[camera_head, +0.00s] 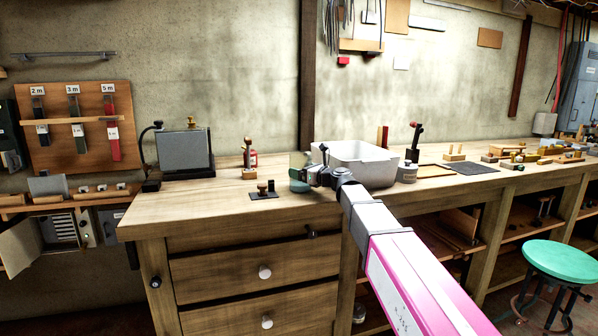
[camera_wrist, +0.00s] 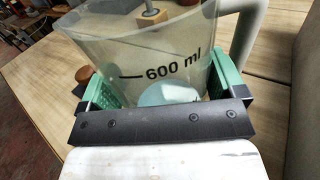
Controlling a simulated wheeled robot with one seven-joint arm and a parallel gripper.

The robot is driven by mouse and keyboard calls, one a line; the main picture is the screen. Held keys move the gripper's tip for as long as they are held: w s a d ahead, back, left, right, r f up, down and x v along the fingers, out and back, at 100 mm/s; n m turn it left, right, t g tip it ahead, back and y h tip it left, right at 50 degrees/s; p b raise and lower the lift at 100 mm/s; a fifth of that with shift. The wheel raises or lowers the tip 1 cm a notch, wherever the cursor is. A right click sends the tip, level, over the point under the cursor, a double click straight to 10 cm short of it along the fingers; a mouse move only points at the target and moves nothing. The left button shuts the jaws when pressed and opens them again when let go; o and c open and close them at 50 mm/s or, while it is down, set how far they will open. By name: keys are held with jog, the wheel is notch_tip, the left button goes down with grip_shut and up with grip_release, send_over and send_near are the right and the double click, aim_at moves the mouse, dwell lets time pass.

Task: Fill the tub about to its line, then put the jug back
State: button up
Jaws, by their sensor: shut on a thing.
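A clear jug (camera_wrist: 150,65) with a "600 ml" mark fills the wrist view, its pale handle (camera_wrist: 249,30) at the upper right. My gripper (camera_wrist: 163,88) is shut on the jug, with green pads on both sides of it. A pale bluish patch shows low in the jug; I cannot tell whether it is liquid. In the head view my gripper (camera_head: 303,178) and the jug (camera_head: 299,161) are just left of the white tub (camera_head: 368,173), above the bench. The tub's line and contents are not visible.
The wooden bench (camera_head: 200,198) runs along the wall. A small grey pot (camera_head: 407,172) stands right of the tub. A dark block with a knob (camera_head: 263,191) and a wooden tool (camera_head: 248,160) stand left of the jug. A green stool (camera_head: 560,262) is at the right.

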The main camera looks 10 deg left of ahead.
jog(key=shift+s+d+f, duration=0.15)
jog(key=shift+d+f, duration=0.05)
jog(key=shift+d, duration=0.1)
jog(key=o, duration=1.3)
jog(key=shift+s+d, duration=0.1)
jog(key=v, duration=1)
jog(key=shift+s+d, duration=0.15)
jog(key=shift+d, duration=0.05)
